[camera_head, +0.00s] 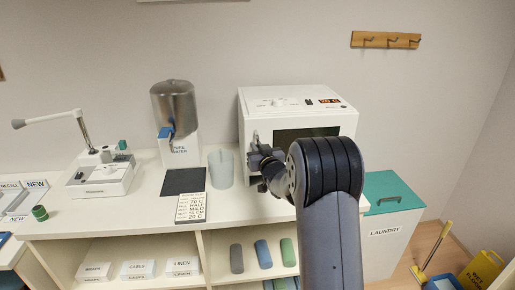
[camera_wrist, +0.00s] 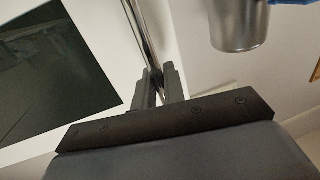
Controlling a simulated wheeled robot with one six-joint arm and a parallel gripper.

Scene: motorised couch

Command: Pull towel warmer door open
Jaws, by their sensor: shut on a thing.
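The towel warmer (camera_head: 290,98) is a white box with a lit red display on top, standing on the counter. Its door has a dark window (camera_head: 310,131), which also shows in the wrist view (camera_wrist: 50,70). No gap at the door's edge is clear to me. My gripper (camera_head: 256,155) is at the left side of the door. In the wrist view my gripper (camera_wrist: 158,82) is shut on the door's shiny metal bar handle (camera_wrist: 145,30), which runs between the fingers. My arm hides the lower right of the warmer's front in the head view.
A frosted cup (camera_head: 221,170) stands just left of the gripper, by a metal dispenser (camera_head: 175,105), a black mat and a sign (camera_head: 191,207). A shelf with rolled towels (camera_head: 263,253) is below. A green-lidded laundry bin (camera_head: 390,225) stands right.

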